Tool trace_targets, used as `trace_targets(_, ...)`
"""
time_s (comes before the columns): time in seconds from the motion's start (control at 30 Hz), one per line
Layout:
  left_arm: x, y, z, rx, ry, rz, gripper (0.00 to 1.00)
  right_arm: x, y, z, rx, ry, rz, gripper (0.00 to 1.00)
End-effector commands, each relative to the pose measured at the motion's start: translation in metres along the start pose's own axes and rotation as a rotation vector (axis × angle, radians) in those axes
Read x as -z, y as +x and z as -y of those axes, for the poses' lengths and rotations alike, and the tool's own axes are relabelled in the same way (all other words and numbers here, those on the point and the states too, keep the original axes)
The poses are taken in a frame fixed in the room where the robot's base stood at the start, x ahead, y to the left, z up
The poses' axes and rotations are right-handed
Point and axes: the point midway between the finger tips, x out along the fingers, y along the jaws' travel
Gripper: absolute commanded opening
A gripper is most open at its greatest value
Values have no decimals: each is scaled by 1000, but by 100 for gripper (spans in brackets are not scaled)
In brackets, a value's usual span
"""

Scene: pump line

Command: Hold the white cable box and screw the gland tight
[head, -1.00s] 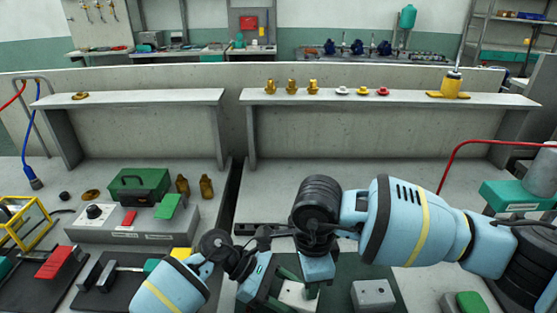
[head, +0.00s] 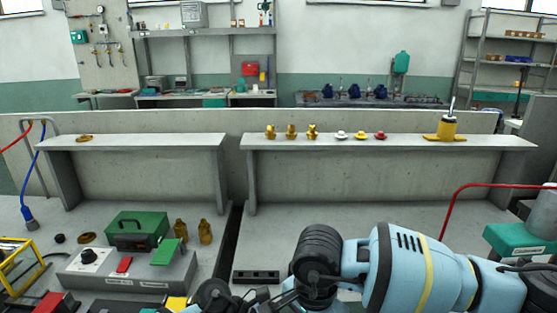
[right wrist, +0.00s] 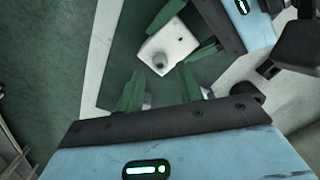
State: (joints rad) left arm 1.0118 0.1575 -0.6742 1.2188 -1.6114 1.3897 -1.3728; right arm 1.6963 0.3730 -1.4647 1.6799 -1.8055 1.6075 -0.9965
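The white cable box (right wrist: 177,41) shows in the right wrist view, with a small grey round gland (right wrist: 159,61) on its near side. My left gripper (right wrist: 184,36) reaches in from the top right there, and its green fingers lie along opposite sides of the box, seemingly closed on it. My right gripper (right wrist: 160,88) points at the gland with its two green fingers apart and nothing between them. Whether either fingertip touches the gland cannot be told. In the head view, the box and both grippers' fingers are below the picture's lower edge.
A raised shelf (head: 400,145) carries brass fittings (head: 291,132), small coloured caps (head: 360,135) and a yellow tool (head: 446,128). A grey control box (head: 130,270) and a green case (head: 137,229) stand at left. A red hose (head: 455,205) arches at right.

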Motion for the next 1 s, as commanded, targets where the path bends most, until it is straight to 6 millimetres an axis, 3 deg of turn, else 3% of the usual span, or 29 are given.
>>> trace_targets(1.0,2,1,1,1,-2,-2,39,0,33,0,0,0,0,37)
